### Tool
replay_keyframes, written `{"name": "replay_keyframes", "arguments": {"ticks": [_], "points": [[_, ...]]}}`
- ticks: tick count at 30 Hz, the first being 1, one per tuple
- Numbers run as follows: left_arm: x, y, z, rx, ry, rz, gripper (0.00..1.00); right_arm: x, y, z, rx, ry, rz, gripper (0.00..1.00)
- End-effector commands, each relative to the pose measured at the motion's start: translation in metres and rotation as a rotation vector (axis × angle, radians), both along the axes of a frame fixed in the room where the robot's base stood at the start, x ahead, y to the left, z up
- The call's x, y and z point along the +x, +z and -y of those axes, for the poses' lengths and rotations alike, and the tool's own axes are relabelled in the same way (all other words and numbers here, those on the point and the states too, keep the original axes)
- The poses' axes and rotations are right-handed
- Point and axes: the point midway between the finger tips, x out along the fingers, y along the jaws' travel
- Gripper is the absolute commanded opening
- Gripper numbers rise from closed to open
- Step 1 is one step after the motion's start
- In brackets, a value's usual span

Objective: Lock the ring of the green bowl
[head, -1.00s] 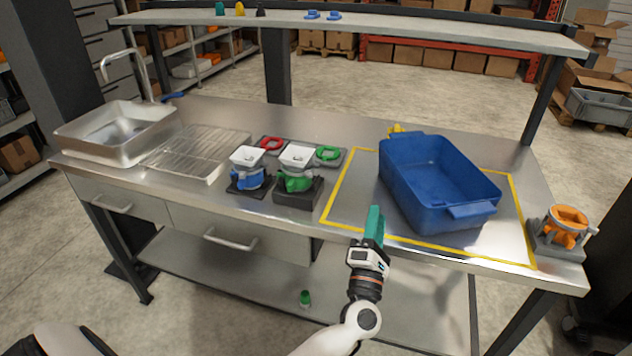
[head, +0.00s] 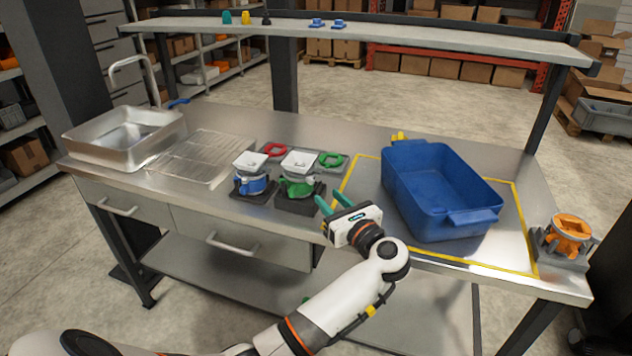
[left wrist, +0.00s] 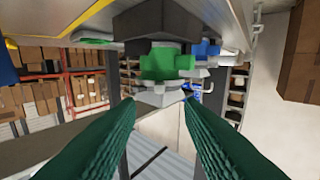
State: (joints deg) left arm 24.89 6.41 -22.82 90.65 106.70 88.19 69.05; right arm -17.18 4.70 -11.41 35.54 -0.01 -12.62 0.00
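The green bowl (head: 297,187) sits under a white square hopper (head: 299,162) on a dark block near the table's front edge. In the left wrist view the green bowl (left wrist: 165,66) appears upside down, ahead of and between the fingers, with green lugs at its sides. A loose green ring (head: 331,160) lies on a dark plate behind it. My left gripper (head: 326,197) is open and empty, its green fingers pointing at the bowl from the front right, apart from it. Whether a ring on the bowl is locked cannot be told. My right gripper is out of view.
A blue bowl (head: 252,183) with its own hopper stands just left, with a red ring (head: 283,151) behind. A large blue bin (head: 440,190) stands right, inside a yellow outline. An orange part (head: 570,230) is at the right end. A wire rack (head: 190,158) and sink lie left.

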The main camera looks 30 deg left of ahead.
Motion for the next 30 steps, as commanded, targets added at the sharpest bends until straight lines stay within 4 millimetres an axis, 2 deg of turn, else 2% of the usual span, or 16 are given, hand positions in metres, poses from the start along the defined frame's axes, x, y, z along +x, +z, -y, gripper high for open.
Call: {"name": "replay_keyframes", "arguments": {"ticks": [3, 10, 15, 23, 30], "points": [[0.011, 0.004, -0.024, 0.006, 0.004, -0.001, 0.35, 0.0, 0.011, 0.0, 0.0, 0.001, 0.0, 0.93], [0.027, 0.002, -0.053, 0.005, -0.001, -0.002, 0.35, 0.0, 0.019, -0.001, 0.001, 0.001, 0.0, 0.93], [0.031, 0.001, -0.062, 0.001, -0.001, 0.0, 0.35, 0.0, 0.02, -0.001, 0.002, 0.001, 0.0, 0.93], [0.031, 0.0, -0.062, 0.001, -0.001, 0.0, 0.35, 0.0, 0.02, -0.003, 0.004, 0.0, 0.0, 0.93], [0.031, 0.0, -0.062, 0.001, -0.001, 0.0, 0.0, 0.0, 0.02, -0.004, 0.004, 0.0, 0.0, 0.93]]}}
